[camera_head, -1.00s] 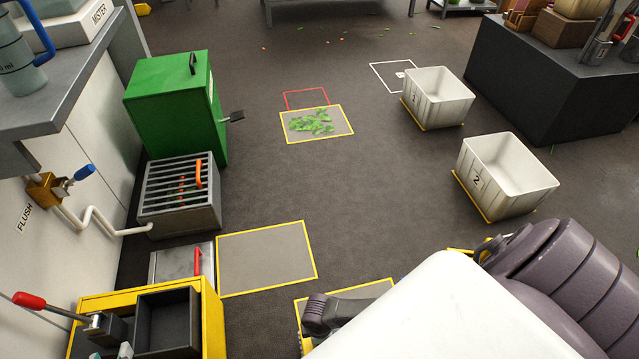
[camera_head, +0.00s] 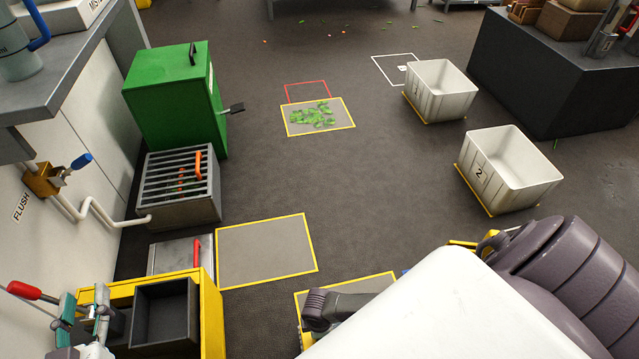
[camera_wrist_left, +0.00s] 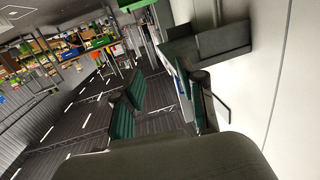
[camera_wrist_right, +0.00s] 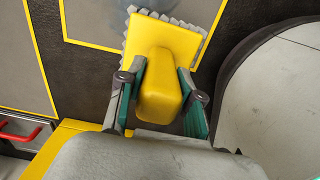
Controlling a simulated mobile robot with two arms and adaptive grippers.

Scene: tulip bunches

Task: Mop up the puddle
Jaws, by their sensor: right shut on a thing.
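My right gripper (camera_wrist_right: 160,78) is shut on the yellow handle of a mop-like tool (camera_wrist_right: 158,95) in the right wrist view. The tool has a flat yellow plate with a grey fringed edge beyond the fingers.
Green scraps (camera_head: 313,115) lie on a yellow-edged mat. Two white bins (camera_head: 441,92), (camera_head: 505,171) stand at the right. A green box (camera_head: 165,103) and a grated grey box (camera_head: 180,188) stand at the left. The middle floor is clear.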

